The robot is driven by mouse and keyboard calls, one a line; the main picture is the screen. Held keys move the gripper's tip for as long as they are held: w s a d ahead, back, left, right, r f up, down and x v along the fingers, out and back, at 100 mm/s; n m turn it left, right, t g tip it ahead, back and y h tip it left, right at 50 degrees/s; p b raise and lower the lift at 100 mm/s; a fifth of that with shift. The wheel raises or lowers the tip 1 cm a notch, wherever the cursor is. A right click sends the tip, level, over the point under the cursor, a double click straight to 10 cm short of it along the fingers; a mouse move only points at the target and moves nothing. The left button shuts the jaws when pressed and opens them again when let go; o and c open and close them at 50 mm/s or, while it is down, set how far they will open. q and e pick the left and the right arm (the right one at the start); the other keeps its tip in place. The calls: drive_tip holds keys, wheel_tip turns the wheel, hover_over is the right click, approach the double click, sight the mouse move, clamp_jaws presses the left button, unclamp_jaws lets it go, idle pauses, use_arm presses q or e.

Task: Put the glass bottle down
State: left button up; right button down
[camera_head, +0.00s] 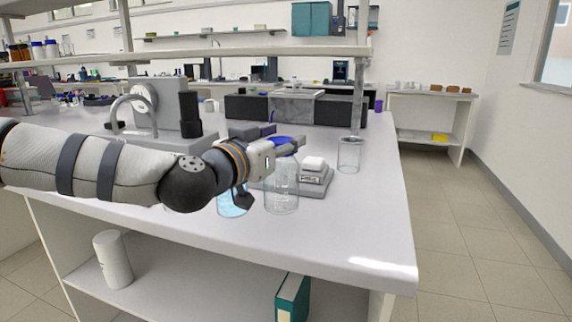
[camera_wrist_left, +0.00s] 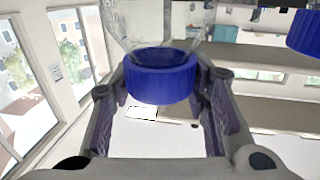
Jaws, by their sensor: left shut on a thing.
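The clear glass bottle (camera_head: 282,190) is upright over the front part of the white bench. Its blue cap or collar shows in the wrist view (camera_wrist_left: 160,78), with the clear glass beyond it. My left gripper (camera_head: 284,147) is shut on the bottle at its blue top, one finger on each side. The bottle's base appears at or very near the bench top; I cannot tell if it touches. The bottle looks empty. My right gripper is not in view.
A vessel with blue liquid (camera_head: 232,205) stands just left of the bottle, partly behind my gripper. A small balance (camera_head: 314,180) is close on the right, then a clear beaker (camera_head: 349,157). The bench's (camera_head: 350,225) front right is clear. Another blue cap (camera_wrist_left: 306,33) shows in the wrist view.

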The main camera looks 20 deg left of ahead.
sight(284, 158)
use_arm(q)
drive_tip(key=shift+w+d+f, duration=0.15)
drive_tip(key=shift+w+f, duration=0.1)
drive_tip(key=shift+f, duration=0.05)
wheel_tip(284, 158, down, 3)
drive_tip(key=shift+w+f+b, duration=0.1)
drive_tip(key=shift+b, duration=0.45)
drive_tip(key=shift+r, duration=0.25)
drive_tip(key=shift+f, duration=0.15)
drive_tip(key=o, duration=1.3)
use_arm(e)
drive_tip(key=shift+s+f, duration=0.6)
